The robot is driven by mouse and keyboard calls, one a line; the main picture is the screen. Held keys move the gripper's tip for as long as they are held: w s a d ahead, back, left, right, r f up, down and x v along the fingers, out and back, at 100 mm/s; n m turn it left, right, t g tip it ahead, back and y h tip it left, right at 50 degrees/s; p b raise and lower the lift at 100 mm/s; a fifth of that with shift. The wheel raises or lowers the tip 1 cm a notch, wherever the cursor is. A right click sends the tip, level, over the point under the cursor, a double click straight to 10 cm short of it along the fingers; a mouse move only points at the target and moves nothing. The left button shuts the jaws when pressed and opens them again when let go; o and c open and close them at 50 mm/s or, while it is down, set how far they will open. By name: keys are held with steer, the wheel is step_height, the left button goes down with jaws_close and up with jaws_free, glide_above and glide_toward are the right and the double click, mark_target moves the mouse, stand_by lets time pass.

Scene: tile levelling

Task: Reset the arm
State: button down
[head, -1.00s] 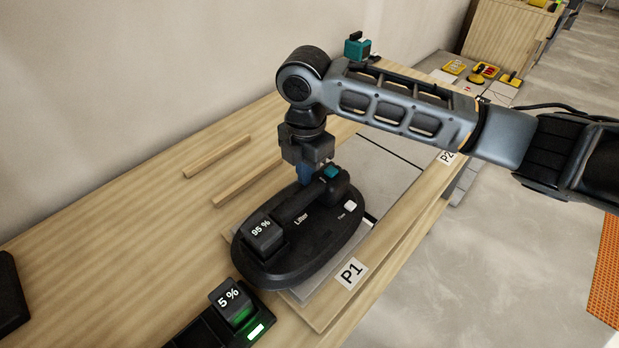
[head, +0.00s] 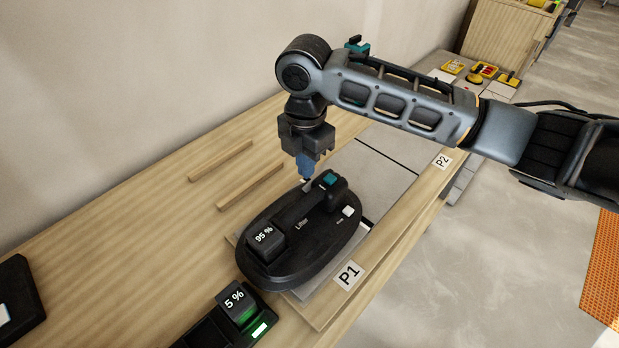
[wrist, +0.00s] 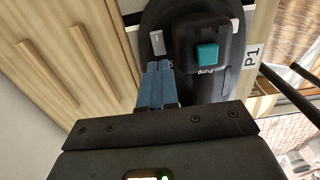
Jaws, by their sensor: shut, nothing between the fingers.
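My gripper (head: 304,178) points down just behind the lifter in the head view, with its blue fingers together and nothing between them. The wrist view also shows the shut blue fingers (wrist: 158,84) beside the lifter's handle. The black oval lifter (head: 291,250) lies on the tile at P1. It carries a block reading 95 %, a teal button and a white button. In the wrist view the teal pump button (wrist: 207,54) is to the right of the fingers. Whether the fingertips touch the lifter is hard to tell.
A charger (head: 228,322) with a block reading 5 % and a green light stands at the front. Two wooden strips (head: 220,160) lie near the wall. A teal-topped device (head: 357,46) is partly hidden behind my arm. Bare wood lies left of the lifter.

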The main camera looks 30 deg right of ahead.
steer(key=shift+r+p, duration=0.75)
steer(key=shift+r, duration=0.45)
